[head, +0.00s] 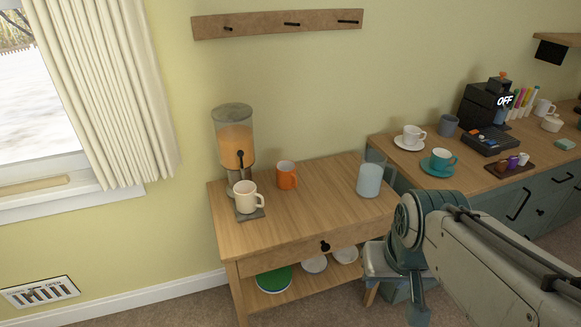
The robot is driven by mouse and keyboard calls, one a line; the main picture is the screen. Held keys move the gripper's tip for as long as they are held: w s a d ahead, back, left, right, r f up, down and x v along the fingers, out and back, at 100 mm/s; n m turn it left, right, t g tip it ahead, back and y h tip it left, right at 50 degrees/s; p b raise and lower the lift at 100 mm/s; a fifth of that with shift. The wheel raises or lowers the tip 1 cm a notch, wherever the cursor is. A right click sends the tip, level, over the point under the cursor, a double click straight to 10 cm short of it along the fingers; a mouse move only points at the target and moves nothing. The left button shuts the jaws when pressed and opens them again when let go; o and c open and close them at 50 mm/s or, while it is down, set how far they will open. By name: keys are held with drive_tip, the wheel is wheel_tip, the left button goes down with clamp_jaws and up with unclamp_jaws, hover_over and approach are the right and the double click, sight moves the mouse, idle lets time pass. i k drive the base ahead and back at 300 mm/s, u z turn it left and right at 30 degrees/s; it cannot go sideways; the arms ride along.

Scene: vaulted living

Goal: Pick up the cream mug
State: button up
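The cream mug (245,198) stands upright on a small grey drip tray (251,215) in front of the juice dispenser (235,140). Its handle points right. It is near the left front part of the wooden side table (308,222). My gripper (398,295) hangs at the lower right, beyond the table's right front corner and well away from the mug. It is partly hidden by my arm, and I cannot make out whether its fingers are open or shut. I see nothing held in it.
An orange mug (287,176) stands behind and right of the cream mug. A pale blue pitcher (369,180) is at the table's right. The table's front middle is bare. A counter (470,177) with cups and a coffee machine (485,105) stands at right.

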sight(250, 199)
drive_tip(key=z, duration=0.1)
drive_tip(key=i, duration=0.8)
drive_tip(key=u, duration=0.85)
drive_tip(key=i, duration=0.65)
drive_tip(key=u, duration=0.6)
